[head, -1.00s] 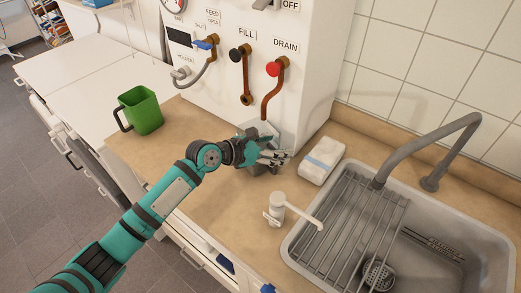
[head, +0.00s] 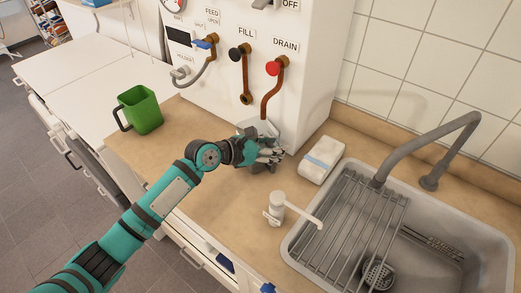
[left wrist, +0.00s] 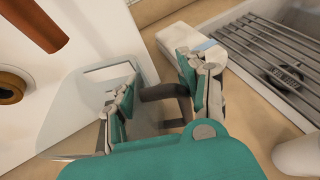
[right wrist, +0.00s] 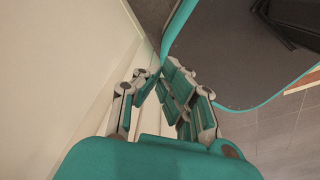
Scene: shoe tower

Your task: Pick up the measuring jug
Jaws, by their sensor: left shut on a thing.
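The measuring jug is a clear, see-through vessel with a dark handle. In the left wrist view its clear body (left wrist: 88,100) stands on the left and its dark handle (left wrist: 166,92) is between my fingers. My left gripper (left wrist: 158,90) is shut on that handle. In the head view my left gripper (head: 272,157) hides most of the jug; a grey clear part (head: 262,130) shows behind it, by the white machine. My right gripper (right wrist: 158,78) shows only in the right wrist view, with its fingertips together and nothing seen between them.
A green jug (head: 146,114) with a black handle stands left on the counter. A white pack (head: 322,160) lies right of my left gripper. Pipes hang from the machine (head: 225,110).

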